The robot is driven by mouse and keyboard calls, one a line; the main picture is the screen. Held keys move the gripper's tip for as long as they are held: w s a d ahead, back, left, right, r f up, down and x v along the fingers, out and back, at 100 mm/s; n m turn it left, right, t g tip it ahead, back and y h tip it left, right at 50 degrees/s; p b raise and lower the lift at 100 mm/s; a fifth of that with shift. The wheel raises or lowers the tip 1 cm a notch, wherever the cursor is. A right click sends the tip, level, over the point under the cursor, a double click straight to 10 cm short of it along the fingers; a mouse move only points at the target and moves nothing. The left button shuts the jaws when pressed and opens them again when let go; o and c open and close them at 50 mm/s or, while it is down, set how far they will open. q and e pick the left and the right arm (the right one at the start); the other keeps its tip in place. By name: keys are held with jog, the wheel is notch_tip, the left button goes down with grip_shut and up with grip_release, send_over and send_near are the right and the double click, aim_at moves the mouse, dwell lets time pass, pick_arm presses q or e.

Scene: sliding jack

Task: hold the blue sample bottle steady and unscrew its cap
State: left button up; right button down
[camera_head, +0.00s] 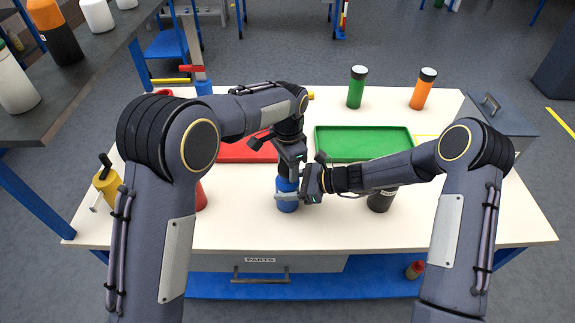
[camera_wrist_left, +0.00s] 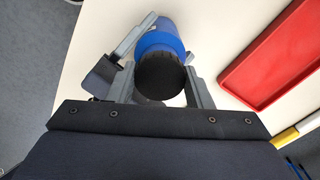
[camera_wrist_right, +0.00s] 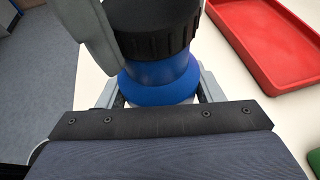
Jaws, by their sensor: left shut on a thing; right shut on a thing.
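The blue sample bottle (camera_head: 288,207) stands upright near the front middle of the white table; it also shows in the left wrist view (camera_wrist_left: 160,42) and the right wrist view (camera_wrist_right: 160,78). Its black ribbed cap (camera_wrist_left: 160,80) sits on top and is mostly hidden in the head view. My left gripper (camera_head: 288,178) comes down from above, shut with its fingers on either side of the cap. My right gripper (camera_head: 290,196) reaches in from the right, shut around the bottle's body below the cap. A left finger partly covers the cap in the right wrist view (camera_wrist_right: 155,40).
A dark bottle (camera_head: 380,201) stands right of the blue one, under my right forearm. A red tray (camera_head: 240,153) and a green tray (camera_head: 365,145) lie behind. Green (camera_head: 357,90) and orange (camera_head: 423,92) bottles stand at the back. A red object (camera_head: 201,198) is left. The front right is clear.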

pick_arm(q)
jog(key=n, duration=0.5)
jog(key=shift+n, duration=0.3)
jog(key=n, duration=1.6)
jog(key=shift+r, duration=0.1)
jog(key=n, duration=0.5)
jog(key=shift+n, duration=0.3)
jog(key=n, duration=0.3)
jog(key=shift+r, duration=0.25)
jog(key=shift+r, duration=0.85)
